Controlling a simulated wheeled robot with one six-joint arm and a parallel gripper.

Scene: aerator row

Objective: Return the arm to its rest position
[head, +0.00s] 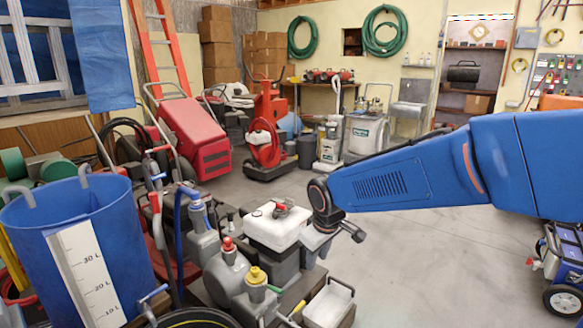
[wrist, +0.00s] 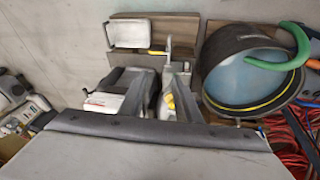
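My arm, blue, reaches in from the right in the head view. My gripper (head: 316,240) hangs at its end, low beside a white-topped machine (head: 277,226), partly hidden by the wrist joint. In the wrist view two grey fingers stand apart with a gap between them, so my gripper (wrist: 160,90) looks open. I see nothing held between the fingers. A yellow part (wrist: 169,101) shows in the gap, below or beyond the fingers. I cannot tell whether my gripper touches the machine.
A blue tub (head: 110,215) with a litre scale stands at the left. Grey units with a red cap (head: 228,243) and a yellow cap (head: 256,275) crowd the front. A white tray (head: 328,305) lies near my gripper. Open concrete floor (head: 440,270) spreads to the right.

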